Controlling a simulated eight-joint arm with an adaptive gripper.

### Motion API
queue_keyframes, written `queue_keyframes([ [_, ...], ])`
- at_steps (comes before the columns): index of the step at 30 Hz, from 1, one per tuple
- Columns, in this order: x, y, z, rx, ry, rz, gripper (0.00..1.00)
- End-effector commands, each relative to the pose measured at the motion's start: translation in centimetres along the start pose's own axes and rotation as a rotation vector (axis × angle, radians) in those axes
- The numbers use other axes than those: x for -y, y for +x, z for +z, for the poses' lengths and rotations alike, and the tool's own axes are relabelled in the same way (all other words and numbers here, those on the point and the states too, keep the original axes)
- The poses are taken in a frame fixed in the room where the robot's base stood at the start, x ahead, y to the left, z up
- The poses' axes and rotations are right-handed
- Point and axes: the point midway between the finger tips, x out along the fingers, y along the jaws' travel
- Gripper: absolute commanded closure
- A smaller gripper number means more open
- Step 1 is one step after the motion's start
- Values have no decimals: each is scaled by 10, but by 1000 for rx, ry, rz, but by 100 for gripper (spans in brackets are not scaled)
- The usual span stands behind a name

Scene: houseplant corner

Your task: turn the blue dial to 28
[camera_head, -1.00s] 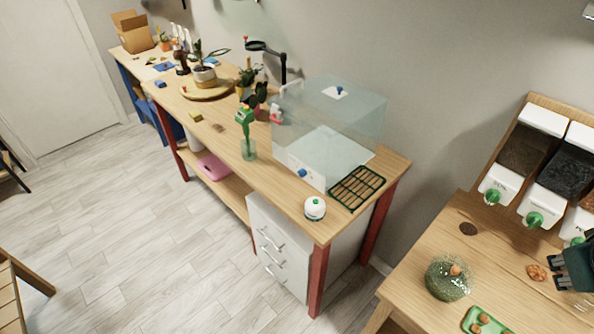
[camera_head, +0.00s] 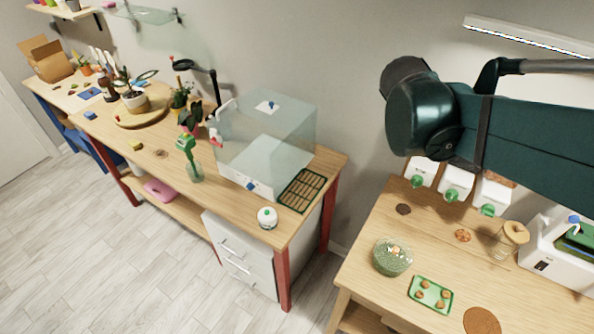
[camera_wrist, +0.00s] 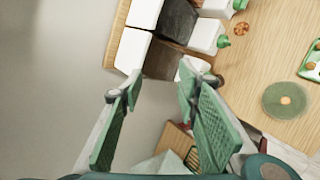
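A blue knob (camera_head: 251,186) sits low on the front of a clear glass case (camera_head: 265,140) on the long workbench. A second small blue knob (camera_head: 270,104) is on the case's top. Another blue part (camera_head: 573,219) stands on the white machine at the right. No number can be read on any of them, so I cannot tell which is the dial. In the wrist view my gripper (camera_wrist: 160,73) is open and empty, its two green-padded fingers apart and touching nothing. In the head view my arm fills the upper right and the fingers are not visible.
The long workbench (camera_head: 225,205) carries a slatted green tray (camera_head: 301,190), a white round timer-like object (camera_head: 267,217) and a green bottle (camera_head: 188,155). The right table holds a glass terrarium (camera_head: 392,257), a green tray (camera_head: 430,295) and white dispensers (camera_head: 456,183). A floor gap separates the tables.

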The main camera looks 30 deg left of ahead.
Motion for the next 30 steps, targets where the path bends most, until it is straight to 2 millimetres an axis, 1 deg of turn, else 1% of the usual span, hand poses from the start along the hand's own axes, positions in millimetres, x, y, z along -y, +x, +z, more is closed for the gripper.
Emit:
queue_keyframes([
  [1, -16, -7, -12, 2, -49, 15, 68],
  [5, -47, -18, -40, 21, -179, 55, 68],
  [6, -57, -22, -50, 28, -220, 68, 68],
  [11, -91, -39, -89, 57, -377, 119, 68],
  [15, -119, -56, -126, 86, -510, 165, 68],
  [17, -129, -64, -143, 101, -564, 184, 68],
  [18, -134, -68, -155, 109, -597, 197, 68],
  [20, -139, -75, -174, 124, -642, 215, 68],
  [21, -141, -79, -187, 134, -668, 228, 68],
  [23, -139, -83, -208, 148, -697, 246, 68],
  [26, -128, -88, -244, 171, -724, 274, 68],
  [27, -121, -89, -259, 179, -727, 285, 68],
  [29, -110, -91, -280, 191, -728, 300, 68],
  [30, -102, -93, -295, 199, -726, 312, 68],
])
